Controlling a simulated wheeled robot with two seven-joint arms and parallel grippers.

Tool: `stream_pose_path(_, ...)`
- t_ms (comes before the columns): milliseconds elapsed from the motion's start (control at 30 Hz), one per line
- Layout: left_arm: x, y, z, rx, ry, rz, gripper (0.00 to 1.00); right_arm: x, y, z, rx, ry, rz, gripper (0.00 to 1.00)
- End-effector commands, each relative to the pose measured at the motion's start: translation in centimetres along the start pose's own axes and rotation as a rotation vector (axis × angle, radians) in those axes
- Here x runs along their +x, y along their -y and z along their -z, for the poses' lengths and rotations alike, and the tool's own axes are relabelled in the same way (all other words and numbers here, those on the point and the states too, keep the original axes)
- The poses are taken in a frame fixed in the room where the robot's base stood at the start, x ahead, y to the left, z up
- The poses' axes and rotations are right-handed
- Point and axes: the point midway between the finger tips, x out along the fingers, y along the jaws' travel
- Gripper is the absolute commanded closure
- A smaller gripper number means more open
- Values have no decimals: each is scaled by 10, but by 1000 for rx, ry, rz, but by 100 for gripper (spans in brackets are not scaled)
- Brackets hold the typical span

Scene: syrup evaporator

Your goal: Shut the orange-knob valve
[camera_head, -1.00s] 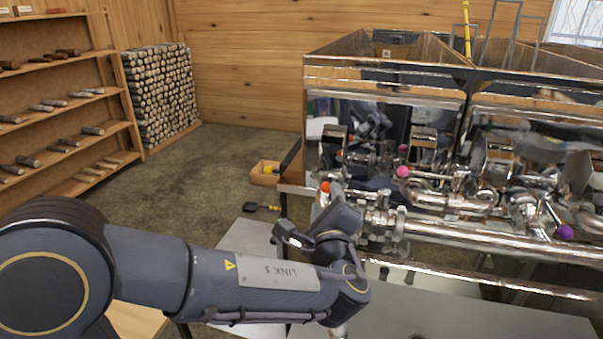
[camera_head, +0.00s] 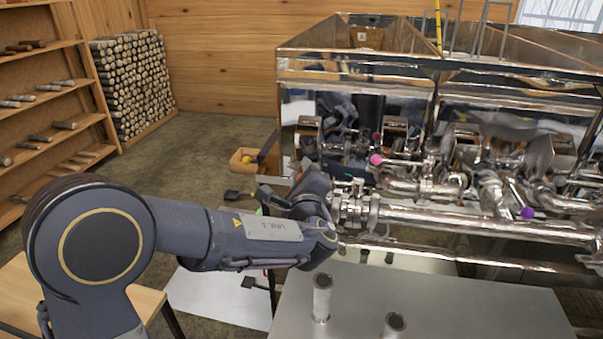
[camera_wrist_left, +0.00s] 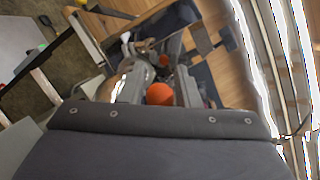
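The orange knob (camera_wrist_left: 160,93) of the valve shows in the left wrist view, low between the two grey fingers of my left gripper (camera_wrist_left: 161,72). The fingers are apart, one on each side of the knob; I cannot tell whether either touches it. A smaller orange spot behind it looks like a reflection in shiny metal. In the head view my left wrist and gripper (camera_head: 308,200) are at the left end of the steel piping and hide the orange knob. The valve handle's angle cannot be made out. My right gripper is not in view.
A pink knob (camera_head: 376,160) and a purple knob (camera_head: 527,213) sit on the piping (camera_head: 455,218) to the right. The steel evaporator (camera_head: 355,65) stands behind. A grey table (camera_head: 450,300) with two metal cylinders is in front.

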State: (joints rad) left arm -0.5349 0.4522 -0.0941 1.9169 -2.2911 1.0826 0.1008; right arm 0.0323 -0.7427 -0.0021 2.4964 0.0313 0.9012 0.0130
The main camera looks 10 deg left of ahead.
Motion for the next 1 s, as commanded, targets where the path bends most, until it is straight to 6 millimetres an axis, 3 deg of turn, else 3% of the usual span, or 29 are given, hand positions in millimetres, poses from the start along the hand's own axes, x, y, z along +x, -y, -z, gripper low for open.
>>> stream_pose_path(33,0,0,0,0,0,0,78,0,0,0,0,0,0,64)
stream_pose_path(200,0,0,0,0,0,0,100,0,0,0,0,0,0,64)
stream_pose_path(667,-5,-3,0,-1,37,-26,100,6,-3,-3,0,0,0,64)
stream_pose_path(1000,-24,-10,-7,-1,222,-154,100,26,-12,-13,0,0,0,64)
